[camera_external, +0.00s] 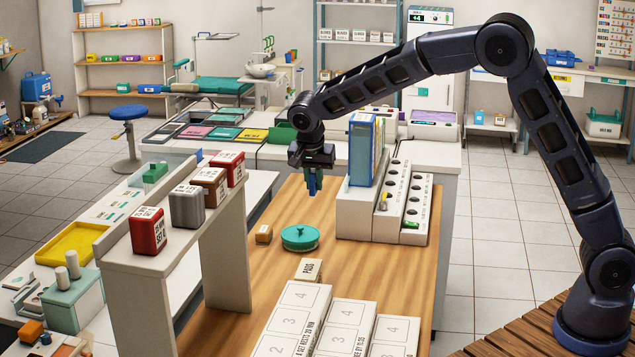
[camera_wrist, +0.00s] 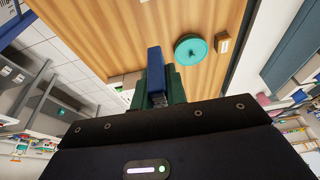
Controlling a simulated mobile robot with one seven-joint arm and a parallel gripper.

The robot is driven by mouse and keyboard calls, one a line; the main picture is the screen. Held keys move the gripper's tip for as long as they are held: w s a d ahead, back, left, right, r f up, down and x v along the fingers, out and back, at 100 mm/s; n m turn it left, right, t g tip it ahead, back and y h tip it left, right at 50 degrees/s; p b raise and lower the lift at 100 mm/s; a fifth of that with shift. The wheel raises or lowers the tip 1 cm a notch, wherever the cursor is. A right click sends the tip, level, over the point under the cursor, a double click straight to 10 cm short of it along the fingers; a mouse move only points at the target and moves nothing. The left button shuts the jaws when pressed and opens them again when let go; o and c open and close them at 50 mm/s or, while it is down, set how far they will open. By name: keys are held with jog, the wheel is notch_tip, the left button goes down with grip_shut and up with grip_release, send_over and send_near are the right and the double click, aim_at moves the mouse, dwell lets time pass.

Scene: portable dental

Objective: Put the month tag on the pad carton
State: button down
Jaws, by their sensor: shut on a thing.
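My gripper (camera_external: 312,190) is above the wooden table, behind the round teal lidded dish (camera_external: 300,238). It points down, shut on a small blue piece, perhaps the month tag (camera_wrist: 155,72), which shows between the dark green fingers in the wrist view. No writing on it can be read. A tan block lettered PADS (camera_external: 309,269) stands on the table behind several white numbered cartons (camera_external: 290,318) at the front. I cannot tell for sure which of these is the pad carton. In the wrist view the teal dish (camera_wrist: 190,49) lies beyond the blue piece.
A small brown box (camera_external: 264,234) sits left of the dish. A white rack (camera_external: 357,212) with a tall blue box (camera_external: 362,150) stands to the right of my gripper. A raised shelf (camera_external: 180,255) with several small boxes flanks the left.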

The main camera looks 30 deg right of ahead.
jog(key=s+a+r, duration=0.2)
jog(key=s+a, duration=0.2)
send_near(310, 265)
jog(key=x, duration=0.5)
jog(key=shift+f, duration=0.4)
jog(key=shift+f, duration=0.1)
jog(key=c, duration=1.4)
grip_release()
